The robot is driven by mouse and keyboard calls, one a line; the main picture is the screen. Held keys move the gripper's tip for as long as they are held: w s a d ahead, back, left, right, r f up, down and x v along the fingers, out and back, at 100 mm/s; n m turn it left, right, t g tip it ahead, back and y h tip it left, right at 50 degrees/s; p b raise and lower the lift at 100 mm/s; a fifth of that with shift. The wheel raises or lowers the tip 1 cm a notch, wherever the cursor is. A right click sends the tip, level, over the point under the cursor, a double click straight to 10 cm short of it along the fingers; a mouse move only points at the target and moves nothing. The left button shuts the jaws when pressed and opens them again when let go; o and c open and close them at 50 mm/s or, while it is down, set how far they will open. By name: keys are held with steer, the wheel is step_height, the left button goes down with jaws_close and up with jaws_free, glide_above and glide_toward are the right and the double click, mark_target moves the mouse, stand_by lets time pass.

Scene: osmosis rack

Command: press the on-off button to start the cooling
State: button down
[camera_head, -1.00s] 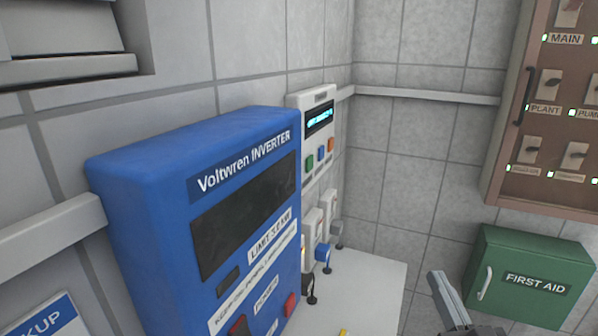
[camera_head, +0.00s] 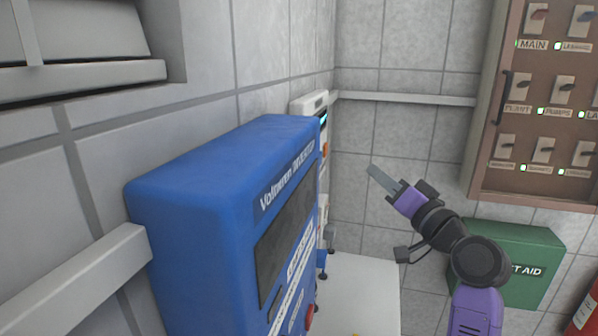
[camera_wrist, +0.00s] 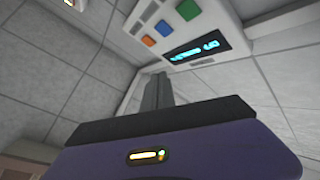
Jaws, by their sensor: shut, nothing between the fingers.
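A white control panel (camera_head: 310,104) is on the wall behind the blue inverter, seen nearly edge-on in the head view. In the wrist view, the panel (camera_wrist: 222,22) appears upside down with a lit blue display (camera_wrist: 198,48). Beside the display are a green button (camera_wrist: 188,10), a blue button (camera_wrist: 166,28) and an orange button (camera_wrist: 148,41). I cannot read which one is the on-off button. My gripper (camera_head: 372,170) is shut and empty, to the right of the panel and apart from it. Its closed fingers (camera_wrist: 158,76) point toward the panel area in the wrist view.
The big blue inverter (camera_head: 215,200) stands at left, partly hiding the panel. A white bench top (camera_head: 360,290) lies below. A brown breaker cabinet (camera_head: 488,175), a green first aid box (camera_head: 548,235) and a red extinguisher (camera_head: 587,312) are at right. A wall rail (camera_head: 405,98) runs behind.

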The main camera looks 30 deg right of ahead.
steer(key=shift+w+a+f+n+g+y, duration=0.1)
steer(key=shift+a+f+n+g+y, duration=0.2)
steer(key=shift+a+f+y, duration=0.3)
steer(key=shift+w+a, duration=0.1)
steer(key=shift+a, duration=0.05)
steer(key=w+a, duration=0.6)
steer(key=shift+w, duration=0.1)
stand_by(2.1)
steer(key=shift+w+a+r, duration=0.1)
steer(key=shift+w+a, duration=0.15)
steer(key=shift+w+a, duration=0.25)
steer(key=shift+a, duration=0.05)
stand_by(0.8)
stand_by(0.3)
steer(key=shift+s+d, duration=0.55)
